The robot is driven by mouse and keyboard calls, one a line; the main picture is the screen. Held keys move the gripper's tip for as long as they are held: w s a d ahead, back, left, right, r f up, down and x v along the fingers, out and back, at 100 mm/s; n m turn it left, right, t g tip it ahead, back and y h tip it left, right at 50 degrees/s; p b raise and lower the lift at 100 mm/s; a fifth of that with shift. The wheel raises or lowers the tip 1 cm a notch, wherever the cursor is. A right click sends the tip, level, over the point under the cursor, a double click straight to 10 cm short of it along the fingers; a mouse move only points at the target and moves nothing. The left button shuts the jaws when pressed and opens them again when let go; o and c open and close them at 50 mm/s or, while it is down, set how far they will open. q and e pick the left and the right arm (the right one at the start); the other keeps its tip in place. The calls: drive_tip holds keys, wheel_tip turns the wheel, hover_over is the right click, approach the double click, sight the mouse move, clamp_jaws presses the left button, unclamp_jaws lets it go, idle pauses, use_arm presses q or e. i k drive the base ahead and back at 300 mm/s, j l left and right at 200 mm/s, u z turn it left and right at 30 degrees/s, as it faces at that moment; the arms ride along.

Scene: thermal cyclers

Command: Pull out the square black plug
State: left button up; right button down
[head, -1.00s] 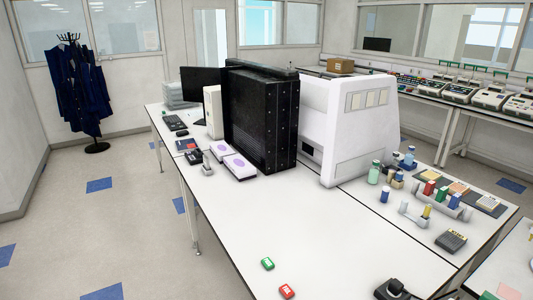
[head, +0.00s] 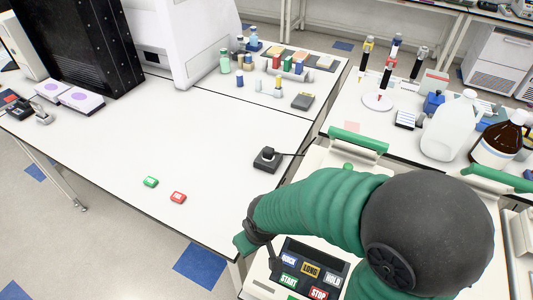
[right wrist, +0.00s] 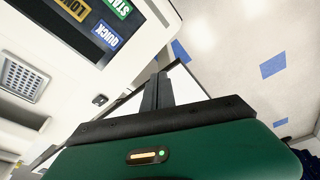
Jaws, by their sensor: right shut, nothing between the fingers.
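A black plug (head: 266,152) sits upright on a low black socket block on the white table. A dark cable runs from the block to the right. My right arm comes in from the lower right over a thermal cycler (head: 262,283). My right gripper (head: 268,258) is mostly hidden by the arm, in front of the table edge and apart from the plug. In the right wrist view its dark fingers (right wrist: 157,88) are together and empty, beside the cycler's button panel (right wrist: 100,20). The plug is not clear in that view. My left gripper is not in view.
A green box (head: 150,181) and a red box (head: 178,197) lie left of the plug. Bottles and racks stand at the back. A white jug (head: 449,128) and a brown bottle (head: 498,143) stand on the right bench. The table around the plug is mostly clear.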

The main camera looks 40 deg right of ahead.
sight(268, 152)
drive_tip(key=k, duration=0.65)
drive_tip(key=u, duration=0.8)
drive_tip(key=i+l, duration=0.15)
drive_tip(key=i, duration=0.6)
drive_tip(key=i+l, duration=0.15)
drive_tip(key=i, duration=0.6)
drive_tip(key=i+l, duration=0.1)
drive_tip(key=i, duration=0.65)
drive_tip(key=z, duration=1.95)
